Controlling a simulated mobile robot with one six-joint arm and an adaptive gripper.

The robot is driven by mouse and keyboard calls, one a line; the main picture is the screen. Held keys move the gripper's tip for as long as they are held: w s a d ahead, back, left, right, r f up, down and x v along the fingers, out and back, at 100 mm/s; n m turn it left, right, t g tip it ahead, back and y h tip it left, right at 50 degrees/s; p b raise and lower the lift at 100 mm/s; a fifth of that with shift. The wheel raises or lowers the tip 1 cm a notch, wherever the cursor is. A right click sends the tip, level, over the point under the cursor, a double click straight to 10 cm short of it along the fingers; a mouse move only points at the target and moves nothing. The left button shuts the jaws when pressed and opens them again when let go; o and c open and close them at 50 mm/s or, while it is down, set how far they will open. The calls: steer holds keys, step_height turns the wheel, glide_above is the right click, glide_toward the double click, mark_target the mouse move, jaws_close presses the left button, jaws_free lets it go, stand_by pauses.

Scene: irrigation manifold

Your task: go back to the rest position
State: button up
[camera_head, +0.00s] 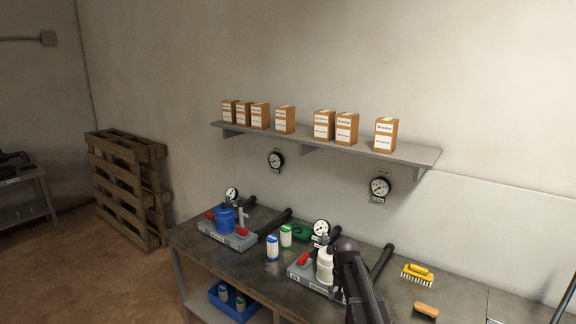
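My dark arm (360,285) rises from the bottom edge, right of the middle, in front of the workbench (262,272). It overlaps the right manifold unit (305,272), which has a grey base, a red lever handle, a white bottle-like body (325,262) and a round gauge (321,228). My gripper's fingers cannot be made out; they seem hidden behind the arm or blend into the dark parts near that unit. I cannot tell whether they touch anything. The left manifold unit (240,241) stands apart from my arm, with a blue canister (225,218) and red handles.
Blue-labelled (272,248) and green-labelled (286,236) containers stand between the units. A yellow brush (418,271) and a wooden-backed brush (426,310) lie at right. A wall shelf (400,152) holds several boxes. A blue crate (246,313) sits below the bench. Pallets (128,188) lean at left.

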steer(key=s+f+n+b, duration=0.1)
steer(key=s+f, duration=0.1)
steer(key=s, duration=0.7)
steer(key=s+f+n+b, duration=0.2)
steer(key=s, duration=0.8)
